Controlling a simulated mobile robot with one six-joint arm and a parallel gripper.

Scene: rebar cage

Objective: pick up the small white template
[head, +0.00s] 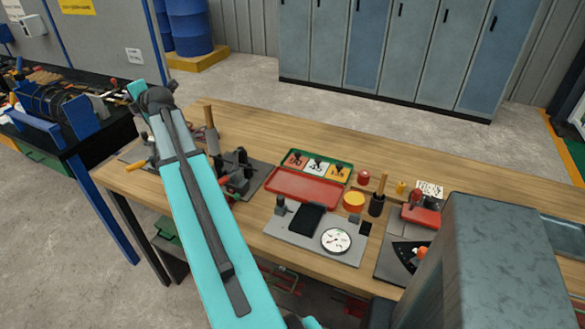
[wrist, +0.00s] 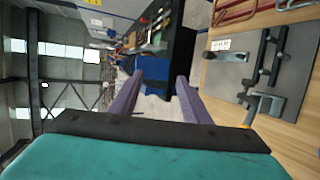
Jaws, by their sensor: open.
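A small white plate with a dark mark (head: 318,166), which looks like the white template, lies in the green-rimmed rack (head: 347,180) on the workbench. It sits between an orange-red plate (head: 296,159) and a yellow plate (head: 339,173). My gripper (wrist: 158,90) is open, with nothing between its two purple fingers. It is at the left end of the bench, well away from the rack, and points out past the bench. In the head view my arm hides the fingers. The white plate cannot be made out in the wrist view.
A red tray (head: 305,188) lies in front of the rack. A grey plate with clamps (head: 262,172) is to its left. A grey board with a dial gauge (head: 336,239) is in front. A red knob (head: 363,177) and yellow-topped cylinder (head: 354,199) stand right of the rack.

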